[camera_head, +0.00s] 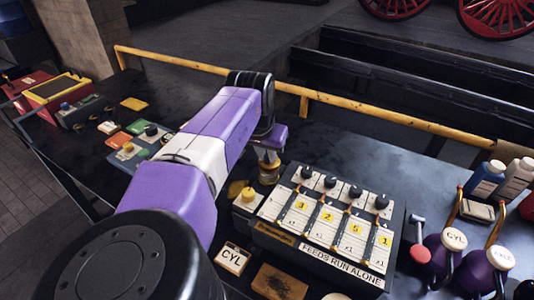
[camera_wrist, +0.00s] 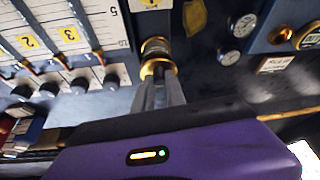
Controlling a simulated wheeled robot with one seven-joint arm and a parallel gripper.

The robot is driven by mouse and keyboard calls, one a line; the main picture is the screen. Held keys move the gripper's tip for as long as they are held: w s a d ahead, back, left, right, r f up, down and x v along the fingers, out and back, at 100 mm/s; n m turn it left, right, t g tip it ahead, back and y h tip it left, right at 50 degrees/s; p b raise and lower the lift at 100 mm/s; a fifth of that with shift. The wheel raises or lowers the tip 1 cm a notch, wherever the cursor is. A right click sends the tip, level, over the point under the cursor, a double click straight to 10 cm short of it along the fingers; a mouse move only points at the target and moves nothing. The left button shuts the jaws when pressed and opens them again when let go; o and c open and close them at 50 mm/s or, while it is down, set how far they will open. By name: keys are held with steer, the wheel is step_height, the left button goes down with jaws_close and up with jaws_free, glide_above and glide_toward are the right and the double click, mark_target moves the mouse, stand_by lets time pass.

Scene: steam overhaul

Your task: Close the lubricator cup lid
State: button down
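The lubricator cup (camera_head: 268,174) is a small brass and glass cup standing on the dark bench, left of the slider panel. In the wrist view its brass body (camera_wrist: 156,47) lies just beyond my fingertips, with a bright brass ring nearest them. My gripper (camera_head: 268,155) is directly above the cup and hides its top in the head view. In the wrist view my gripper's grey fingers (camera_wrist: 160,82) are close together at the brass ring. I cannot tell whether they touch or grip it, nor how the lid stands.
The slider panel (camera_head: 320,242) with black knobs is close on the right. A box with a yellow knob (camera_head: 248,195) and a CYL block (camera_head: 233,259) are in front. Purple oil cans (camera_head: 440,252) and bottles (camera_head: 486,180) stand at right. A yellow rail (camera_head: 380,114) runs behind.

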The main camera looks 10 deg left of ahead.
steer(key=shift+w+d+p, duration=0.3)
steer(key=shift+d+p, duration=0.4)
steer(key=shift+d, duration=0.1)
steer(key=shift+s+a+f+t+h+p, duration=0.3)
steer(key=shift+s+a+f+t, duration=0.25)
steer(key=shift+s+a+t, duration=0.05)
steer(key=shift+f, duration=0.1)
steer(key=c, duration=1.4)
jaws_free()
steer(key=shift+s, duration=0.1)
steer(key=shift+o, duration=0.2)
steer(key=shift+a, duration=0.2)
steer(key=shift+a+r, duration=0.15)
steer(key=shift+r, duration=0.05)
